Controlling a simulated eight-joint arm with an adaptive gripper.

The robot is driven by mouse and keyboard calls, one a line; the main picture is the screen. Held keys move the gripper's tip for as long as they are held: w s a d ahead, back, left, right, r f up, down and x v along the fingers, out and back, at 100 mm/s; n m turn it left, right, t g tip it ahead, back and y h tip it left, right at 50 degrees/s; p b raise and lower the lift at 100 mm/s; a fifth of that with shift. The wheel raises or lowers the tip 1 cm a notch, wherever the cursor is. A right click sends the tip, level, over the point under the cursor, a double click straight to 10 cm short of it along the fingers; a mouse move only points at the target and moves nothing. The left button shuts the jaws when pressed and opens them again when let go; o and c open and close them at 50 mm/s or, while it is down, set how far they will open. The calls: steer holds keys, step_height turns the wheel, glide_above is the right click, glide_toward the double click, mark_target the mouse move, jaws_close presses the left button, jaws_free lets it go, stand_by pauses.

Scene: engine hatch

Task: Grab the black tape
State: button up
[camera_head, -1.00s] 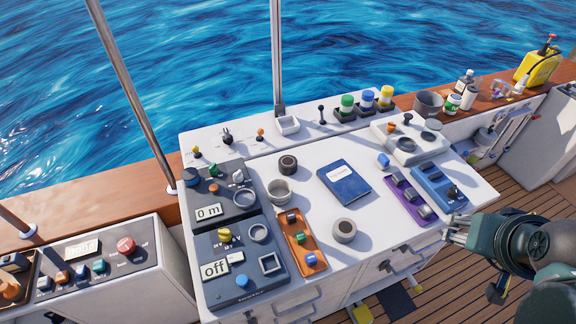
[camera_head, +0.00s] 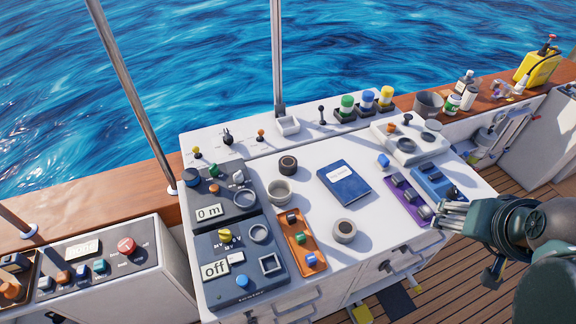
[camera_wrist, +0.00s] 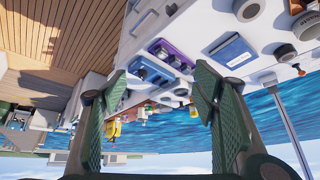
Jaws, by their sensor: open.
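A short black roll (camera_head: 288,165), which looks like the black tape, lies on the white console top left of the blue book. It also shows near the right edge of the wrist view (camera_wrist: 285,52). A greyer roll with a dark centre (camera_head: 344,231) lies nearer the console's front edge; it shows at the top of the wrist view (camera_wrist: 246,9). My gripper (camera_head: 442,216) is at the console's right front edge, well right of both rolls. Its two fingers (camera_wrist: 160,100) are spread apart with nothing between them.
Bare white surface surrounds the greyer roll.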

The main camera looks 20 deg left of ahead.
steer(key=w+a+r+m+g+p, duration=0.2)
steer(key=w+a+r+m, duration=0.1)
steer(key=w+a, duration=0.7)
steer(key=m+g+p, duration=0.5)
steer(key=m+p, duration=0.2)
steer(key=m, duration=0.3)
glide_above(287, 162)
steer(key=f, duration=1.9)
steer(key=shift+w+d, duration=0.2)
steer(key=shift+s+a+f, duration=0.1)
steer(key=shift+a+f, duration=0.05)
steer(key=shift+f, duration=0.1)
steer(key=shift+f, duration=0.1)
steer(key=shift+f, duration=1.2)
